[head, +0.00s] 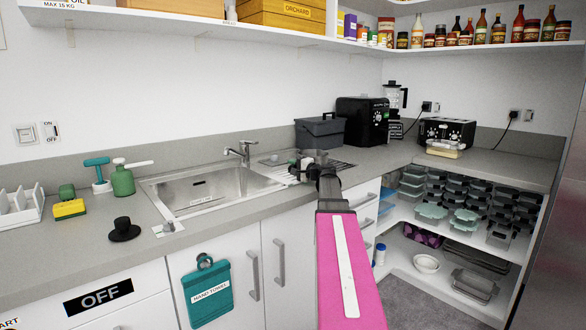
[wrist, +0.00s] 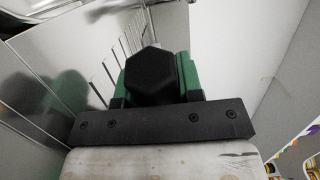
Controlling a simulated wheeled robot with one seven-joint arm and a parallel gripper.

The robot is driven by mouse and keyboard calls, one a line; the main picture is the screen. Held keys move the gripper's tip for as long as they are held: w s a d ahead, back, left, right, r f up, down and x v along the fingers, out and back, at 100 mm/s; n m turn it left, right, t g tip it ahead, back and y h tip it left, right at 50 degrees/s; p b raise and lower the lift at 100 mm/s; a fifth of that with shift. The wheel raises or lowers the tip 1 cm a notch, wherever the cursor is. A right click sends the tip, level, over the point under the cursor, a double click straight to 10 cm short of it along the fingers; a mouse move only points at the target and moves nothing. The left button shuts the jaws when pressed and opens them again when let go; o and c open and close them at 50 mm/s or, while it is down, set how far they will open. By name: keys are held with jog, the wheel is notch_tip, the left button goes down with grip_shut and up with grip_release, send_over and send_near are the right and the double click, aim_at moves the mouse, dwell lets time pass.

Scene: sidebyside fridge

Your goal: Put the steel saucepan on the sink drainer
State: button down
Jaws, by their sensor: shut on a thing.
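The sink drainer (head: 345,168) is the ridged steel area right of the sink basin (head: 205,190). My gripper (head: 306,162) is over the drainer in the head view, at the end of my pink arm. In the wrist view its green fingers (wrist: 152,78) are shut around a dark six-sided piece (wrist: 150,76), which looks like the end of the steel saucepan's handle. The pan's body cannot be clearly made out; my gripper and arm cover that spot in the head view. Ridged steel and a dark reflection show at the wrist view's left. I cannot tell whether the pan touches the drainer.
A tap (head: 240,152) stands behind the basin. A dark grey bin (head: 320,132) and a black appliance (head: 362,121) stand behind and right of the drainer. A green bottle (head: 122,180) and a black knobbed object (head: 123,230) are on the left counter. A shelf (head: 220,32) runs above.

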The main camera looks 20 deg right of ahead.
jog(key=c, duration=0.8)
grip_release()
jog(key=shift+f, duration=0.1)
jog(key=shift+s, duration=0.1)
jog(key=v, duration=1.2)
